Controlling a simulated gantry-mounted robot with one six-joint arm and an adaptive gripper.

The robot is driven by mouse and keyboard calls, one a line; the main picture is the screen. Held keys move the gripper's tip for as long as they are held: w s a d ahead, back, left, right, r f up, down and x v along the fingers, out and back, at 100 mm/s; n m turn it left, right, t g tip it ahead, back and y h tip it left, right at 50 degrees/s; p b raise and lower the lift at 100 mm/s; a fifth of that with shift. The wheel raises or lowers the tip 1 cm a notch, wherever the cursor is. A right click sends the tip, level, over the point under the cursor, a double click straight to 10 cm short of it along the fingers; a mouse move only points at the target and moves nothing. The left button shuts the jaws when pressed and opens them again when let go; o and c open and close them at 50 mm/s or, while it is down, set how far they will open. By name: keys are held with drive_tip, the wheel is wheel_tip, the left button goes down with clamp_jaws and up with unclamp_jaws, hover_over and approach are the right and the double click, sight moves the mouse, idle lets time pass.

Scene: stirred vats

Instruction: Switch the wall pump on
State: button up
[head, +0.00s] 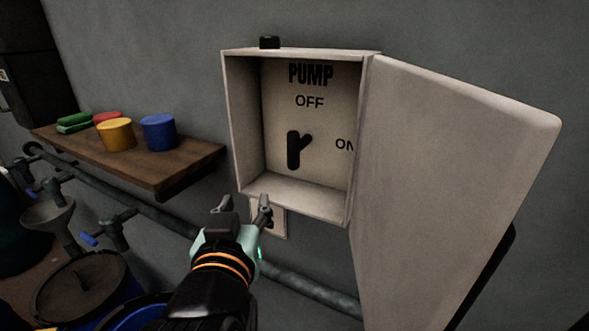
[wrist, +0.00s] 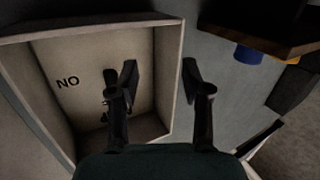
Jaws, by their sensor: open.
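The pump switch box (head: 232,120) is on the grey wall in the head view, with its door (head: 440,170) swung open to the right. Inside, the black switch handle (head: 294,152) stands roughly upright below the OFF label; the ON label is to its right, partly hidden by the box edge. My gripper (head: 246,204) is open and empty, below and in front of the box's lower left corner. In the wrist view my gripper (wrist: 160,70) shows spread fingers, the left one over the box interior and hiding most of the handle. The ON label (wrist: 68,82) appears upside down there.
A wooden shelf (head: 180,168) with blue (head: 158,133) and yellow (head: 116,135) tubs and other items sits left of the box. A pipe (head: 150,210) runs along the wall below it. Vats and a funnel (head: 48,215) stand lower left. The open door blocks the right side.

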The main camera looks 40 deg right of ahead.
sight(299, 147)
drive_tip(key=s+d+r+m+g+h+b, duration=0.1)
drive_tip(key=d+r, duration=0.1)
drive_tip(key=s+d+r+m+g+h+b, duration=0.1)
drive_tip(key=d+r, duration=0.1)
drive_tip(key=s+d+r+m+g+h, duration=0.1)
drive_tip(key=d+r+m+h, duration=0.1)
drive_tip(key=shift+s+d+r+b, duration=0.1)
drive_tip(key=shift+d+r+b, duration=0.1)
drive_tip(key=shift+r+b, duration=0.2)
drive_tip(key=p+x, duration=0.1)
drive_tip(key=x, duration=0.7)
drive_tip(key=shift+a, duration=0.1)
clamp_jaws()
